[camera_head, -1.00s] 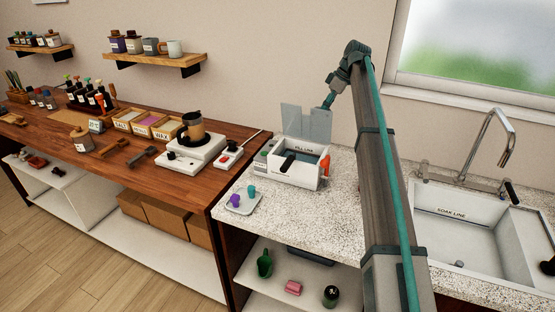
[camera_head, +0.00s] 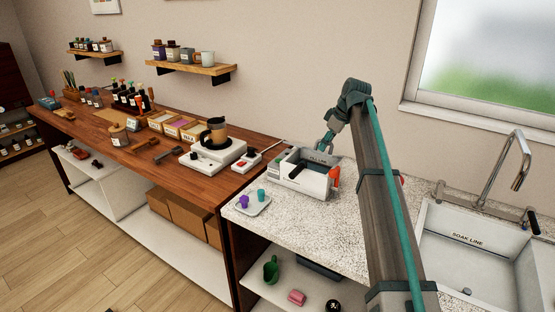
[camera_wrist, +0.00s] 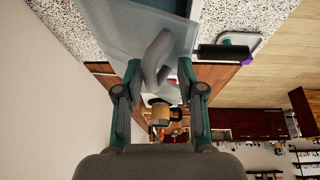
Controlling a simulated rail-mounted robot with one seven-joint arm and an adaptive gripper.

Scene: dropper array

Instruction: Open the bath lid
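The bath (camera_head: 306,187) is a white box on the speckled counter, with a fill line mark and a dark interior visible from above. In the wrist view a pale grey flat panel (camera_wrist: 115,22), which looks like the bath lid, lies just past my fingertips. A curved grey loop (camera_wrist: 158,58), like a handle, shows at the gap between the fingers; I cannot tell if they touch it. My gripper (camera_head: 325,141), also in the wrist view (camera_wrist: 159,75), is at the bath's back edge with its fingers apart. The lid's exact angle is hidden in the head view.
An orange-red part (camera_head: 334,176) is at the bath's right end. A small tray (camera_head: 252,209) with purple and teal cups sits in front. A hot plate (camera_head: 213,156) with a pot stands left on the wooden bench. The sink (camera_head: 471,262) is right.

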